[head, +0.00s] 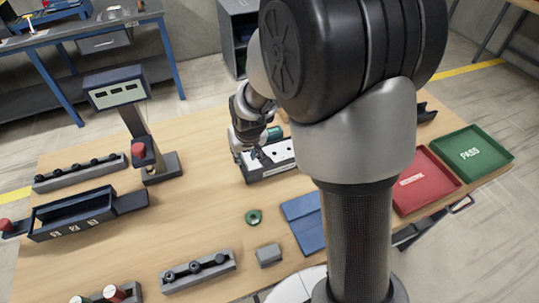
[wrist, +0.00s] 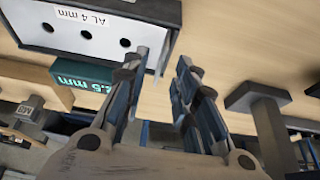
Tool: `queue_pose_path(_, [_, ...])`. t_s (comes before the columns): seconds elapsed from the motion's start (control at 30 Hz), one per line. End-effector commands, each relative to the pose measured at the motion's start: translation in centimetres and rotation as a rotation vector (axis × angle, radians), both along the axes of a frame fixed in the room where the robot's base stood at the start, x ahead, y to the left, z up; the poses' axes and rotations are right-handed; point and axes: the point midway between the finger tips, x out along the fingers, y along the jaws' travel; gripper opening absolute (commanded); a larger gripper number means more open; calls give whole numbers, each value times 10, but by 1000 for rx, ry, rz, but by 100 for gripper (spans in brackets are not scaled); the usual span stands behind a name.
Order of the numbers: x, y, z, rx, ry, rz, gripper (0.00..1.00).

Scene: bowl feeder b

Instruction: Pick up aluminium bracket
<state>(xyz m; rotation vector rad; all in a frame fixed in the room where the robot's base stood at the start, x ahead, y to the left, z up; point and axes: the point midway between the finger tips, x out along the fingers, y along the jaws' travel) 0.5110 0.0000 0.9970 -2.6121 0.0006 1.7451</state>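No part is plainly recognisable as the aluminium bracket. A dark-edged box with a white face (wrist: 75,30) carries the label "AL 4 mm" and round dark holes; I cannot tell whether it is the bracket or a holder. It also shows in the head view (head: 276,153), near the middle of the table. The left finger appears close to the box's right end in the wrist view; touching cannot be told. In the head view my gripper (head: 250,152) is at the box, partly hidden by my arm.
A teal block marked "2.5 mm" (wrist: 80,82) is beside the box. The table (head: 215,210) also bears a display stand (head: 132,115), a numbered tray (head: 75,226), a green ring (head: 254,216), a grey block (head: 269,255), a red tray (head: 425,186) and a green PASS tray (head: 480,158).

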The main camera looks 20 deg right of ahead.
Motion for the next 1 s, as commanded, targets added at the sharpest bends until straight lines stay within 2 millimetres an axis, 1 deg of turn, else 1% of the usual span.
queue_pose_path(0.03, [3,0,-11,0,2,0,27])
queue_pose_path(0.13, [7,0,-19,0,1,0,27])
queue_pose_path(0.43, [9,0,-20,0,0,0,26])
queue_pose_path(0.8, [8,0,-20,0,0,0,1])
queue_pose_path(0.83, [8,0,-20,0,0,0,0])
queue_pose_path(1.0, [8,0,-20,0,0,0,0])
